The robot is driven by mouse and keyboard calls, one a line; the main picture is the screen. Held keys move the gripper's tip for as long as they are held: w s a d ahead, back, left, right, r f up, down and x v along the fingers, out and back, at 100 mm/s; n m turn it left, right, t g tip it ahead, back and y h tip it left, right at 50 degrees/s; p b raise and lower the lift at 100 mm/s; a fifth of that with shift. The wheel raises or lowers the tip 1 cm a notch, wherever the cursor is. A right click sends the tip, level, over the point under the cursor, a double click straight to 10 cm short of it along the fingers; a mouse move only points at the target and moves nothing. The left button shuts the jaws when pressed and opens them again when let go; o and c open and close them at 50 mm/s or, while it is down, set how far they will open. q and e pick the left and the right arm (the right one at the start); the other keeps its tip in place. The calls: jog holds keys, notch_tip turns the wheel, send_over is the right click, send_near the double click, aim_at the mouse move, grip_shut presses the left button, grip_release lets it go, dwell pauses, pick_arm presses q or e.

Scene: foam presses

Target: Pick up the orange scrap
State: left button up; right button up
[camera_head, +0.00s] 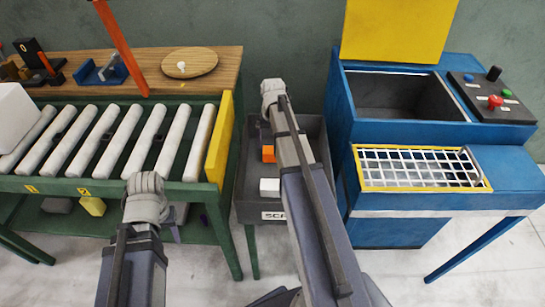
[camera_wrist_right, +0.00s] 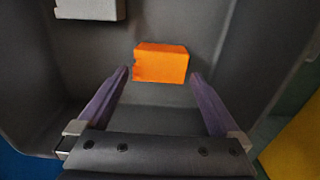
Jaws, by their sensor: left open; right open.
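The orange scrap (camera_head: 268,153) is a small block lying in the dark grey scrap bin (camera_head: 244,205). In the right wrist view the orange scrap (camera_wrist_right: 161,62) lies just beyond and between the fingertips, with bare bin floor around it. My right gripper (camera_wrist_right: 158,76) is open and empty, with its two purple fingers spread wider than the block.
A white block (camera_head: 269,187) lies in the bin nearer to me; it shows as a grey block (camera_wrist_right: 90,8) in the wrist view. The roller conveyor (camera_head: 111,138) with a yellow end plate (camera_head: 219,140) stands left of the bin. A blue press (camera_head: 395,133) stands right.

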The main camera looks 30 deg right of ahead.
aim_at(273, 149)
notch_tip(273, 149, down, 4)
jog(key=b, duration=0.3)
jog(key=shift+r, duration=0.1)
jog(key=shift+c, duration=0.2)
jog(key=c, duration=1)
notch_tip(273, 149, up, 10)
jog(key=p, duration=1)
